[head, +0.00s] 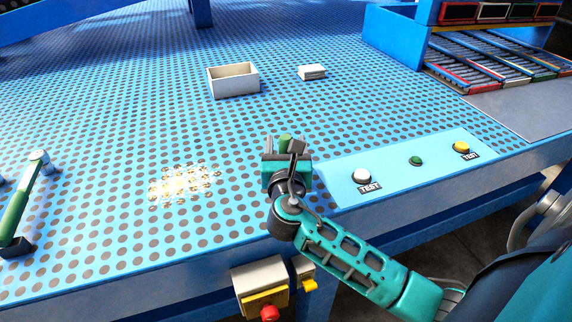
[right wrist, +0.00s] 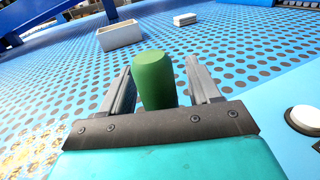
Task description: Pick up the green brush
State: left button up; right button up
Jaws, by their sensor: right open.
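The green brush shows as a rounded green handle (right wrist: 154,80) between the fingers of my right gripper (right wrist: 159,75) in the right wrist view. There is a visible gap between the handle and each finger, and the fingers are open. In the head view the top of the green brush (head: 285,139) shows at my right gripper (head: 284,146), over the blue perforated table. The brush's lower part and any bristles are hidden behind the gripper. My left gripper is not in view.
A pale dust pile (head: 183,185) lies left of the gripper. An open white box (head: 233,81) and a small white block stack (head: 312,72) stand farther back. A button panel (head: 395,172) is to the right. A green-handled lever (head: 17,212) is at far left.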

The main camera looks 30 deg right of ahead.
jog(key=shift+c, duration=0.3)
jog(key=c, duration=0.9)
jog(key=shift+c, duration=0.4)
jog(key=shift+r, duration=0.1)
